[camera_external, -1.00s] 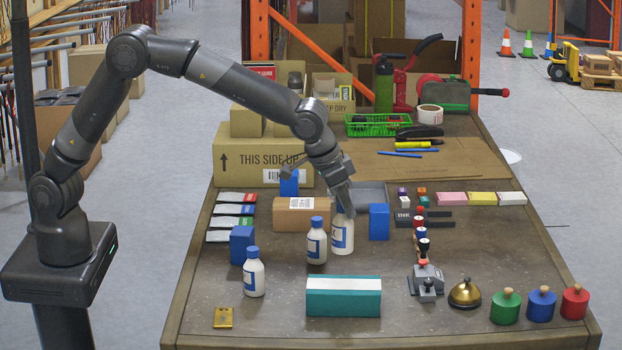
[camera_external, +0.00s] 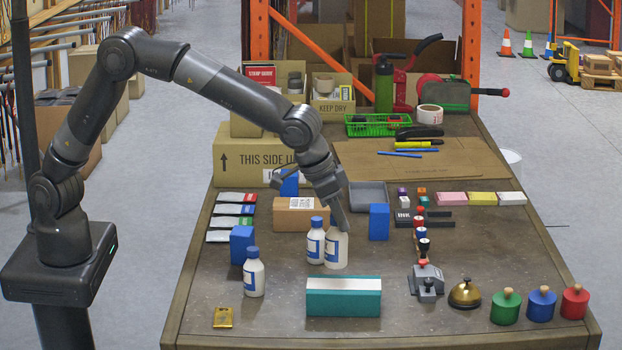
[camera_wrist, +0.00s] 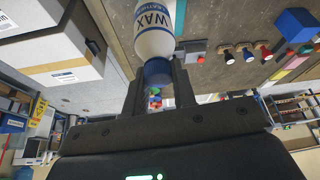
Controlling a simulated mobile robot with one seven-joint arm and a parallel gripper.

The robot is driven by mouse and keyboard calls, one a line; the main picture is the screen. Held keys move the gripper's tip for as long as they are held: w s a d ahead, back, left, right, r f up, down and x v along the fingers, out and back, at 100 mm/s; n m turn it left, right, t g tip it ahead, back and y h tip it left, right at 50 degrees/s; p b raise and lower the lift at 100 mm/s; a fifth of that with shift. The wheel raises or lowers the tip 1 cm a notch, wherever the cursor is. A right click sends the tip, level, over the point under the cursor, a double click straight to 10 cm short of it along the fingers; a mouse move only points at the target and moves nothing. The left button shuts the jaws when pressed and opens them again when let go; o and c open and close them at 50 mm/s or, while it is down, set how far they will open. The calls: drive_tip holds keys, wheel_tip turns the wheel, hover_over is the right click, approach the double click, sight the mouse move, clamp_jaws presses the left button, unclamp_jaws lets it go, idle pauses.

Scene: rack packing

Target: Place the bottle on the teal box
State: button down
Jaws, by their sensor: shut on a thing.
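The held bottle (camera_external: 336,252) is white with a label and is upright. My gripper (camera_external: 337,226) comes down from above and is shut on its top. In the wrist view my gripper (camera_wrist: 158,85) has its fingers on either side of the blue cap of the bottle (camera_wrist: 156,42), whose label reads WAX. I cannot tell whether its base touches the table. The teal box (camera_external: 343,302), with a white band on top, lies in front of the bottle, apart from it.
A second white bottle (camera_external: 316,242) stands close at the left of the held one. A third bottle (camera_external: 254,278) stands farther left. A blue block (camera_external: 379,222) is at the right, and a stamp (camera_external: 426,280) stands right of the teal box. A cardboard box (camera_external: 295,214) is behind.

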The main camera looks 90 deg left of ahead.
wheel_tip(320, 180, down, 6)
drive_tip(key=w+a, duration=0.2)
drive_tip(key=shift+r, duration=0.15)
drive_tip(key=shift+a, duration=0.1)
drive_tip(key=c, duration=1.2)
unclamp_jaws()
